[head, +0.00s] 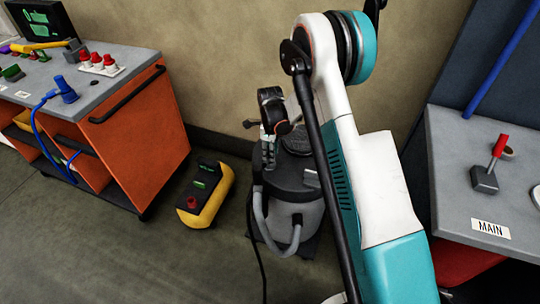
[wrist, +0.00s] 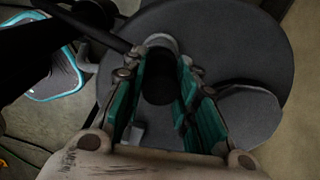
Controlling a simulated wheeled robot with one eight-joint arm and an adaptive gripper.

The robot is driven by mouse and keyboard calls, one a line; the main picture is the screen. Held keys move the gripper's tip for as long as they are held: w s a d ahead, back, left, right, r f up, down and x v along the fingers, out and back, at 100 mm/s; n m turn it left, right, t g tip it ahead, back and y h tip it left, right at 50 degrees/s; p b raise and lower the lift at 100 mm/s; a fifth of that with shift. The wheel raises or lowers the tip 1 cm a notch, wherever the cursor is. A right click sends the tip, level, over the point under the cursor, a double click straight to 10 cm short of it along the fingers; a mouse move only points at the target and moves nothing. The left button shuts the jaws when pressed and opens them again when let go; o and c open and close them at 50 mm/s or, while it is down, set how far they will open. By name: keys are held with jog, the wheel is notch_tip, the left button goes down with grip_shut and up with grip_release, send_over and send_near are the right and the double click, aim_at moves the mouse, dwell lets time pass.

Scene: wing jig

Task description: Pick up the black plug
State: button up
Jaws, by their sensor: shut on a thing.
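My gripper (wrist: 162,78) shows in the wrist view with its teal-padded fingers on either side of a dark, round-bodied piece, the black plug (wrist: 158,86). The fingers are closed on it. In the head view my gripper (head: 268,152) is above the top of a grey and black shop vacuum (head: 298,205), partly behind my own arm. I cannot make out the plug there. Whether the plug touches the vacuum's lid is unclear.
A yellow and black box (head: 207,194) stands on the floor left of the vacuum. An orange cart (head: 140,140) with plugs and tools is at left. A grey bench (head: 460,190) with a red-handled lever (head: 488,172) is at right. A black cable (head: 257,250) runs down beside the vacuum.

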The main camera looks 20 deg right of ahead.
jog(key=shift+r, duration=0.1)
notch_tip(320, 180, up, 23)
jog(key=p, duration=0.7)
dwell(0.5)
